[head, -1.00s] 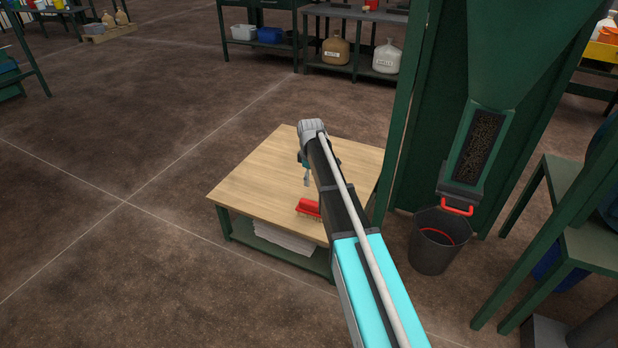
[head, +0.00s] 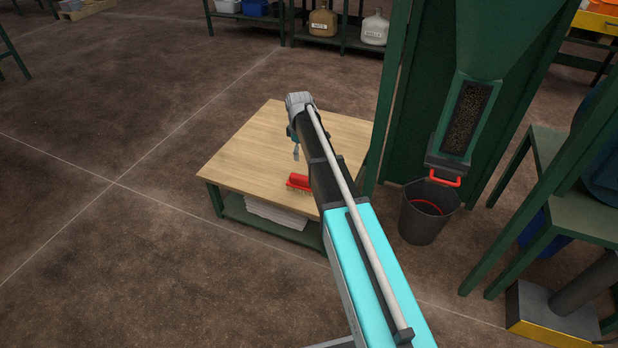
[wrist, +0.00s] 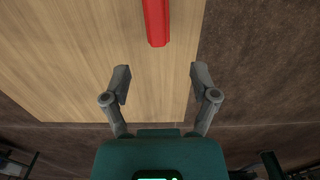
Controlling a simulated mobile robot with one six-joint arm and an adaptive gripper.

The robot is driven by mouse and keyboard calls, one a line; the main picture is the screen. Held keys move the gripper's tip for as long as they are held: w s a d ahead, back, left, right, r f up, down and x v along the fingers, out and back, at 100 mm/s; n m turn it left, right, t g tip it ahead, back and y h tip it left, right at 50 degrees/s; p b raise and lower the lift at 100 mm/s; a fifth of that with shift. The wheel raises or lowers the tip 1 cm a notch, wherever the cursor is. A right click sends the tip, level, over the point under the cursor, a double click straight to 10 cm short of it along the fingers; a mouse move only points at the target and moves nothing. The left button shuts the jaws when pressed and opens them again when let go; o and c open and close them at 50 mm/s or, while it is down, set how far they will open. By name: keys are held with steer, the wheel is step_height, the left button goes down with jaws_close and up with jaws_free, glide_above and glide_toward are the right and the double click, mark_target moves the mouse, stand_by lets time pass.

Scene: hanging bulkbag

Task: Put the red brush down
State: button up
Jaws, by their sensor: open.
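The red brush (head: 299,182) lies on the wooden top of a low table (head: 245,150), near its front edge and partly behind my arm in the head view. In the wrist view the red brush (wrist: 156,20) shows at the top, cut off by the frame edge. My gripper (wrist: 161,76) is open, with nothing between its fingers. The brush is apart from the fingertips. In the head view my gripper (head: 296,152) is above the table, small and partly hidden by the arm.
White sheets (head: 275,214) lie on the table's lower shelf. A dark bucket (head: 428,212) stands right of the table under a green chute (head: 467,118) with a red handle. A green bench stands at the right. The floor to the left is clear.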

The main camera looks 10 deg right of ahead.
steer(key=s+m, duration=1.1)
steer(key=s, duration=1.7)
steer(key=shift+s, duration=0.35)
step_height(320, 180, up, 41)
steer(key=p, duration=4.1)
steer(key=shift+c, duration=1.4)
steer(key=shift+a, duration=0.1)
steer(key=shift+a, duration=0.1)
